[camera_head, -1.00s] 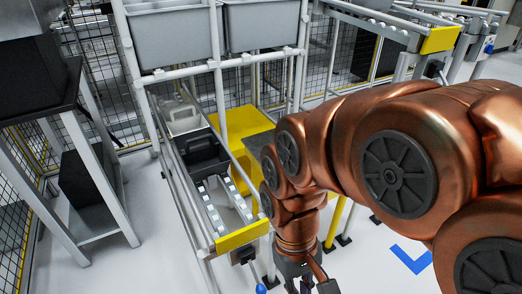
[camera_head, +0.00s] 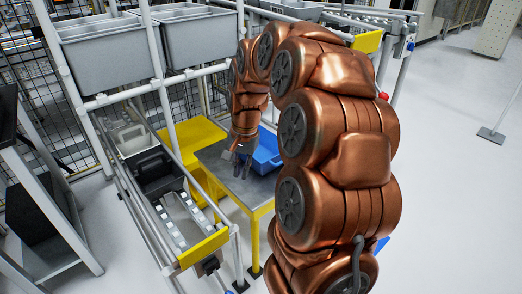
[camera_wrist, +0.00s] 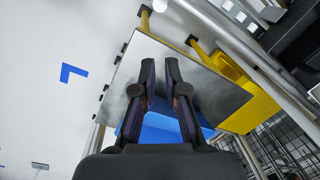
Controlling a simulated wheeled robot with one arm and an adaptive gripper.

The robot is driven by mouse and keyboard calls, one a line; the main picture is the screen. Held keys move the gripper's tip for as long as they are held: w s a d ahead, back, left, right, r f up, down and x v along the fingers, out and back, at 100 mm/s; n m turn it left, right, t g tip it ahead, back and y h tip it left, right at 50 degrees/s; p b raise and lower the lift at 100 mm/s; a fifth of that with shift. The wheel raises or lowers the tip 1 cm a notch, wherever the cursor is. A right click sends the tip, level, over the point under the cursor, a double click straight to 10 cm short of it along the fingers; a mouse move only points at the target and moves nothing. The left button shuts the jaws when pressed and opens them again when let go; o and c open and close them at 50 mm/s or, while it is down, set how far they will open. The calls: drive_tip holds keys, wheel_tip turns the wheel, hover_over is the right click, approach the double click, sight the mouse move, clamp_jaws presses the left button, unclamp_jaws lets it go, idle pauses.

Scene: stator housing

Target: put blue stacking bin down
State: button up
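The blue stacking bin (camera_head: 267,151) sits on the grey top of a small table (camera_head: 221,165) with yellow legs, and the arm partly hides it in the head view. My gripper (camera_head: 241,170) points down over the table, just left of the bin. In the wrist view my gripper (camera_wrist: 160,68) has its two dark fingers apart, with bare grey tabletop showing between the tips. The blue bin (camera_wrist: 160,128) shows behind the finger bases there, mostly hidden by them. I cannot tell whether the fingers touch it.
A roller rack (camera_head: 172,215) with a black bin (camera_head: 153,168) and a grey bin (camera_head: 130,138) stands left of the table. Large grey bins (camera_head: 105,55) are on a shelf behind. A yellow surface (camera_head: 190,142) adjoins the table. Open floor lies to the right.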

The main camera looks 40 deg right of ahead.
drive_tip(key=w+d+m, duration=0.3)
drive_tip(key=d, duration=0.6)
drive_tip(key=m+t+h+p, duration=0.1)
drive_tip(key=m, duration=0.3)
hover_over(279, 155)
drive_tip(key=s, duration=0.1)
drive_tip(key=shift+w+f+b, duration=0.2)
drive_tip(key=shift+f+b, duration=0.15)
drive_tip(key=shift+f, duration=1)
drive_tip(key=shift+w+f+b, duration=0.2)
drive_tip(key=shift+f+b, duration=0.15)
drive_tip(key=shift+f, duration=1)
drive_tip(key=shift+w+f+b, duration=0.2)
drive_tip(key=shift+f+b, duration=0.15)
drive_tip(key=shift+f, duration=1)
drive_tip(key=shift+c, duration=0.2)
clamp_jaws()
drive_tip(key=shift+r, duration=0.1)
